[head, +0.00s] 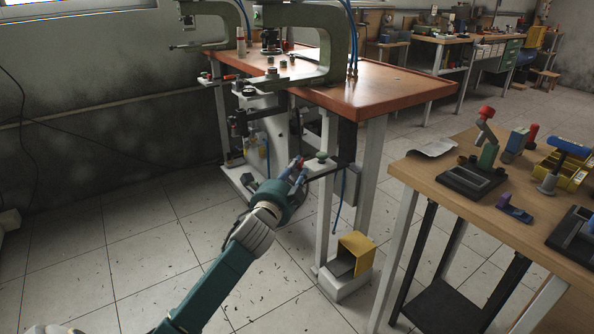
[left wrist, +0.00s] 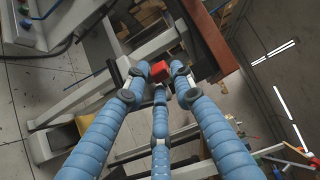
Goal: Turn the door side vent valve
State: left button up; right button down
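A small red block-like part (left wrist: 158,71), which looks like the valve handle, shows among the fingertips in the left wrist view. The valve body is mostly hidden behind the fingers. My right gripper is not in view.
The orange-topped press bench (head: 400,95) stands above and behind the gripper, with white legs close by. A yellow pedal box (head: 356,252) stands on the floor. A wooden table (head: 480,215) with tools is at the right. The tiled floor (head: 130,240) at left is clear.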

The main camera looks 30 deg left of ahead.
pick_arm(q)
jog(key=shift+w+a, duration=0.2)
jog(key=shift+w, duration=0.45)
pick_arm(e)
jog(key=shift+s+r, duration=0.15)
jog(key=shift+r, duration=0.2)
pick_arm(q)
grip_shut()
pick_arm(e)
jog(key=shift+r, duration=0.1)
